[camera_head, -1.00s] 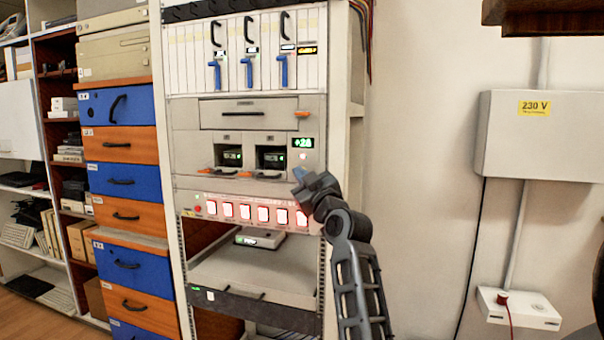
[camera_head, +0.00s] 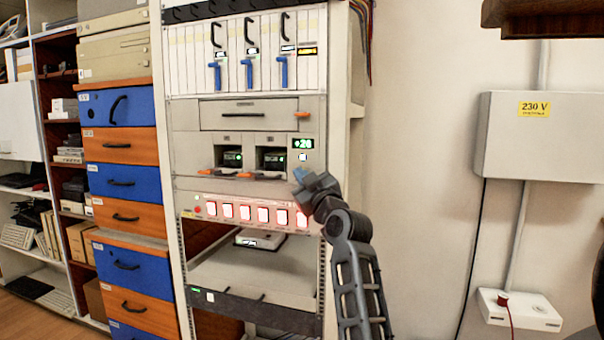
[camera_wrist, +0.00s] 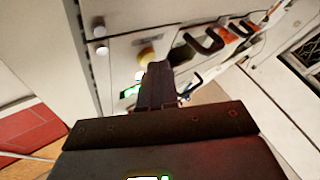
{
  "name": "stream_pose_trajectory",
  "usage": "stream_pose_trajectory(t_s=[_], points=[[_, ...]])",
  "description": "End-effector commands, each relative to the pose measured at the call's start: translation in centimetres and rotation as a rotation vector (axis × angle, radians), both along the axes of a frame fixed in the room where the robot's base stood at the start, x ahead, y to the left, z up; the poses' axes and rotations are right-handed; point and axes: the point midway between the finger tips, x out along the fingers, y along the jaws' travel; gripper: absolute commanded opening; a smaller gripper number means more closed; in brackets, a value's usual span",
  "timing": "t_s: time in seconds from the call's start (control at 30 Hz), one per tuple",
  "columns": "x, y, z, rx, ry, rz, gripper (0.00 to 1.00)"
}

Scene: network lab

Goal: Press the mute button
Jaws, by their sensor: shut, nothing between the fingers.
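My gripper (camera_head: 299,176) is shut and empty, in front of the right side of the rack, just below the green display (camera_head: 302,143). A small pale square button (camera_head: 303,157) sits under that display, just above my fingertips. A row of lit white and red buttons (camera_head: 240,212) runs along the panel lower left of my gripper. In the wrist view, the shut fingers (camera_wrist: 158,70) point at the panel beside a round yellowish button (camera_wrist: 147,57) and a green-lit display (camera_wrist: 133,90). No mute label is readable, and I cannot tell whether the fingertips touch the panel.
The rack holds modules with blue handles (camera_head: 247,72) above and a shelf (camera_head: 240,270) below. Blue and orange drawers (camera_head: 120,180) stand left. A grey 230 V box (camera_head: 533,135) hangs on the right wall. A dark overhang (camera_head: 550,15) is at top right.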

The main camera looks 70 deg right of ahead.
Motion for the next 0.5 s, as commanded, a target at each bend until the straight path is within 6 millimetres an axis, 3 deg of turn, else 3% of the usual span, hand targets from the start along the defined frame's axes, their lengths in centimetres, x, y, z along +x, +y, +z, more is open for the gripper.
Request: stream_pose_trajectory(t_s=[0.2,0.5], points=[[-0.07,1.07,0.05,-0.001,0.0,0.001,0.0],[-0.09,1.14,0.02,-0.001,-0.001,0.0,0.0]])
